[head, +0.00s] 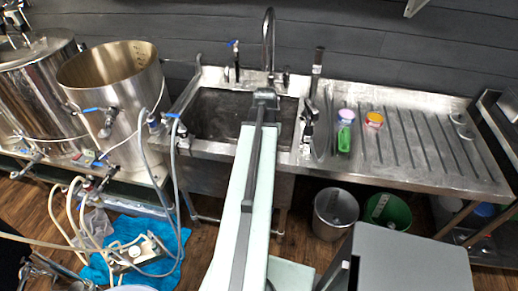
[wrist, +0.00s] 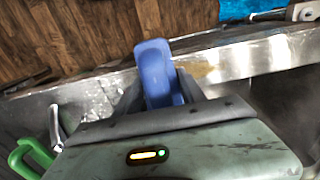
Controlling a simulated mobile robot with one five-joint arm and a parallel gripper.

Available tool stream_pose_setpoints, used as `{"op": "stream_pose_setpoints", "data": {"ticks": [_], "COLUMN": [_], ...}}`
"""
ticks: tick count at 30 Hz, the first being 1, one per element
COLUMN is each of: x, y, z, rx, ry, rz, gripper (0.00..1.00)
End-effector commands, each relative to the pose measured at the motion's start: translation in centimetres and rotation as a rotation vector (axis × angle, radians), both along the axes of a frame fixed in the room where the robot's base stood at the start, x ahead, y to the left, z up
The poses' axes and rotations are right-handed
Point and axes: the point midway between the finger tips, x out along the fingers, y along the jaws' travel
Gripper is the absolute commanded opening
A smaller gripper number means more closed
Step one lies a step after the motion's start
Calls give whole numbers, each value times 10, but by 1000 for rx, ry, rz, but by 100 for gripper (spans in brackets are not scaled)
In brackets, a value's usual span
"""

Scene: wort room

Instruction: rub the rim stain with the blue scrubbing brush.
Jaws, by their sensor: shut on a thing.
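My gripper (wrist: 160,100) is shut on the blue scrubbing brush (wrist: 155,68), which sticks out beyond the fingers in the wrist view. The brush is over the metal sink rim (wrist: 245,58). I cannot tell whether it touches the rim. A tan-brown stain (wrist: 202,69) shows on the rim just right of the brush. In the head view my arm reaches over the front edge of the sink (head: 215,115); the brush and the stain cannot be made out there.
A green bottle (head: 344,138) and a small orange-red tub (head: 374,120) stand on the ribbed drainboard (head: 430,145). A tall tap (head: 268,40) rises behind the sink. Steel kettles with hoses stand left. A steel bucket (head: 335,213) and a green bucket (head: 388,212) sit below.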

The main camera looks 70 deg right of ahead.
Motion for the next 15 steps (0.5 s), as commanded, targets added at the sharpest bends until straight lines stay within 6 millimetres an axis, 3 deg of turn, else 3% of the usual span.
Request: {"op": "stream_pose_setpoints", "data": {"ticks": [5, 15], "x": [-4, -34], "y": [-1, -4], "z": [-1, -3], "rx": [0, 0], "ry": [0, 0], "rz": [-1, -1], "gripper": [14, 15]}}
